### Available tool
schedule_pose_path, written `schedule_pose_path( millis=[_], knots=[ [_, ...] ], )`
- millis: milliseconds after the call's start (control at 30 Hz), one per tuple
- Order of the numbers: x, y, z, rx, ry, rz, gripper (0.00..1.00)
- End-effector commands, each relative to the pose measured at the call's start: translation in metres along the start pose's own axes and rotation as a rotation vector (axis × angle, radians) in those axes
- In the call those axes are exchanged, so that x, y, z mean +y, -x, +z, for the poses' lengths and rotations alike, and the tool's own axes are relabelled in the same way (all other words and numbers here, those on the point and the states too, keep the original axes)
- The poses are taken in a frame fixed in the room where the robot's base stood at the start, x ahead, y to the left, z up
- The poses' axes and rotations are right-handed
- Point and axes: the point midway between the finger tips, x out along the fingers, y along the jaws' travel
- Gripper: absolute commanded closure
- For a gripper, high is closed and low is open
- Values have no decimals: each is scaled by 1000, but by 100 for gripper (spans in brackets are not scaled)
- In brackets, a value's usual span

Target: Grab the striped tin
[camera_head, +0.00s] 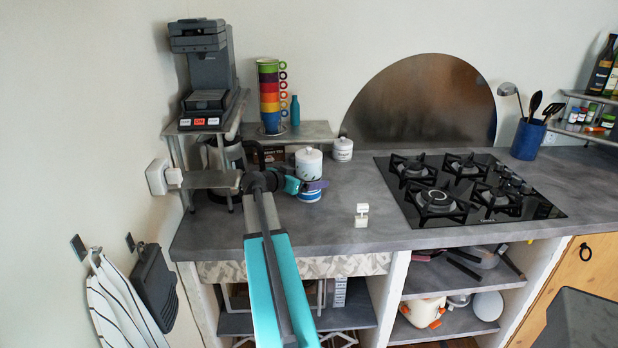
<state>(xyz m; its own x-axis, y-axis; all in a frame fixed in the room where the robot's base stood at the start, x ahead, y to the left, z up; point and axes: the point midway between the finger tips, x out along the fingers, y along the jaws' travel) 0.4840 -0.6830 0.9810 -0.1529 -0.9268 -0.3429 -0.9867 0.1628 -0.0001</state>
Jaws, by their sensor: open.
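A small tin with blue and white bands (309,196) stands on the grey counter, left of the hob. Its upper part is hidden behind my gripper. My gripper (312,185) is open, with its teal and purple parts right at the tin in the picture. I cannot tell whether the fingers are around the tin or only in front of it, nor whether they touch it. A white lidded canister (308,163) shows just above and behind the gripper, its lower part hidden.
A second white jar (342,149) stands behind to the right. A small white block (361,215) is near the counter front. The black gas hob (540,207) lies right. A raised shelf (315,131) carries stacked coloured mugs (269,90) and a teal bottle (295,110).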

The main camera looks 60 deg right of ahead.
Motion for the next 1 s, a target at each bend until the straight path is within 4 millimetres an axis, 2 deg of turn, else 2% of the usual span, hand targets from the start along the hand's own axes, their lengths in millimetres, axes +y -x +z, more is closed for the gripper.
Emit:
schedule_pose_path(
  millis=[133,667,767,967,1000],
  knots=[
    [0,-8,0,-1,1,0,9],
    [0,-8,1,0,0,-1,9],
    [0,-8,1,0,0,-1,22],
    [0,-8,1,0,0,-1,56],
    [0,-8,0,1,0,-1,58]
  ],
)
